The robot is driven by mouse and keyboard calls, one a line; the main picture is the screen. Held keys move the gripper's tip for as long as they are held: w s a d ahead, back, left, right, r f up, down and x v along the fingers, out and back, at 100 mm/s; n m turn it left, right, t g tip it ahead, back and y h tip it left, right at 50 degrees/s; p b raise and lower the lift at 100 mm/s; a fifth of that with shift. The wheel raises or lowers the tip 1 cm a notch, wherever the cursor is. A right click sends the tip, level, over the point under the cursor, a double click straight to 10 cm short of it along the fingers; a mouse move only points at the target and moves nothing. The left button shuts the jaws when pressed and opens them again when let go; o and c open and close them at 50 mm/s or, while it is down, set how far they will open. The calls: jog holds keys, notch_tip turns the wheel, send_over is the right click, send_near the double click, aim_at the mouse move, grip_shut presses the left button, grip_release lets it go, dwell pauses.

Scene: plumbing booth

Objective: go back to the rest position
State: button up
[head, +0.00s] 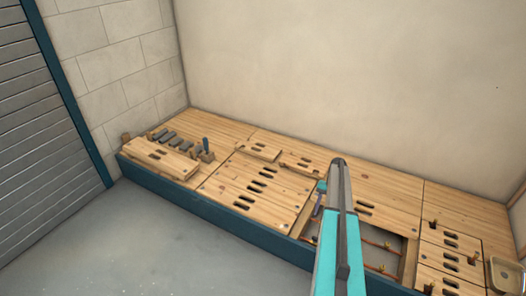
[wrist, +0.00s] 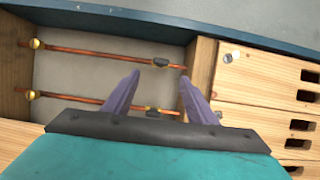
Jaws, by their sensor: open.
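My gripper (wrist: 159,76) is open, its two purple fingers apart with nothing between them in the wrist view. It hangs over an open bay (wrist: 75,72) in the wooden deck. Two copper pipes run across this bay, a far one (wrist: 110,53) and a near one (wrist: 80,97), each with a brass fitting at its left end and a dark piece along it. Whether the fingers touch a pipe cannot be told.
The wooden deck (head: 255,186) has slotted panels and a dark blue front edge (head: 185,198). A loose slotted board (head: 158,158) and several grey pieces (head: 170,137) lie at its left. A tray (head: 507,274) sits at the far right. The grey floor (head: 150,235) in front is clear.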

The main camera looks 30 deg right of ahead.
jog(key=w+a+n+g+p, duration=0.15)
jog(key=w+a+p, duration=0.25)
jog(key=a, duration=0.9)
jog(key=s+a+f+n+g+p, duration=0.1)
jog(key=s+a+n+p, duration=0.15)
jog(key=a, duration=0.75)
jog(key=s+a+n+g+p, duration=0.1)
jog(key=s+a+p, duration=0.15)
jog(key=a, duration=0.85)
jog(key=s+a+r+n+h+p, duration=0.2)
jog(key=s+a+r+n+p, duration=0.1)
jog(key=s+a, duration=1)
jog(key=s+a+r+n+h+p, duration=0.1)
jog(key=s+a+r, duration=0.1)
jog(key=s, duration=0.5)
jog(key=s+a+r+n+p, duration=0.1)
jog(key=s+a+r+n, duration=0.1)
jog(key=s, duration=0.5)
jog(key=shift+a+r+t+h, duration=0.3)
jog(key=shift+r+t+h, duration=0.1)
jog(key=shift+r, duration=0.45)
